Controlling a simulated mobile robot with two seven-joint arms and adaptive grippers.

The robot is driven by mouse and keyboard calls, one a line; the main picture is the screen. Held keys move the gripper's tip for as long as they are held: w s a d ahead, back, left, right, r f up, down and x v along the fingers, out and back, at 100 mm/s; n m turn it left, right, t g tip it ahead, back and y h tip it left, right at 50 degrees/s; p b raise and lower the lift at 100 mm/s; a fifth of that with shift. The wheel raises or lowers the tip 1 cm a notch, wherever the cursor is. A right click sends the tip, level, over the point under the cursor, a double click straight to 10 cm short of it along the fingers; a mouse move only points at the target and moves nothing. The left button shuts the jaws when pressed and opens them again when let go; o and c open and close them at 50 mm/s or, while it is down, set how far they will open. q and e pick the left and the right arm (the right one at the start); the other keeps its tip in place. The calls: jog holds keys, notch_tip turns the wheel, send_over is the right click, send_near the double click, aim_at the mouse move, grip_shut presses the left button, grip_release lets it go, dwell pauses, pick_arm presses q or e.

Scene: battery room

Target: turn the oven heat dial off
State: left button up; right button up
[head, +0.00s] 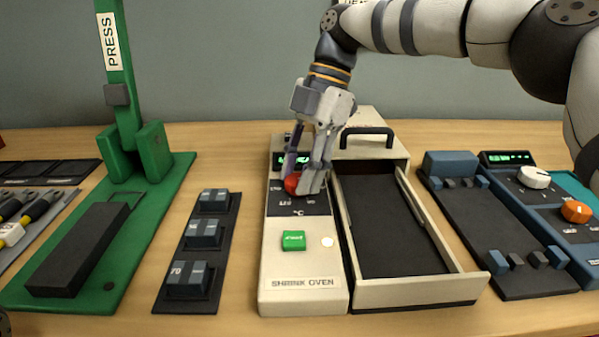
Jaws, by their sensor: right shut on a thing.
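The shrink oven's control panel (303,262) stands in the middle of the table. The red heat dial (291,184) is on its dark upper face, under a small green display (292,159). My right gripper (303,187) reaches down from above and is shut on the red dial. Its fingers hide much of the dial and part of the printed scale, so I cannot tell the dial's setting. A green start button (293,240) and a pale round lamp (327,241) are lower on the panel. My left gripper is not in view.
The oven's open drawer (478,288) is just right of the panel, with a black handle (367,133) behind it. Left are a rack of dark blocks (170,302) and a green press (180,172). Right is a blue device with a white knob (534,177) and an orange knob (576,211).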

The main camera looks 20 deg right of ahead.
jog(key=shift+f+n, duration=0.1)
jog(key=shift+n, duration=0.4)
jog(key=o, duration=1.2)
jog(key=shift+c, duration=0.2)
jog(key=v, duration=0.7)
jog(key=shift+w+r, duration=0.15)
jog(key=shift+r, duration=0.1)
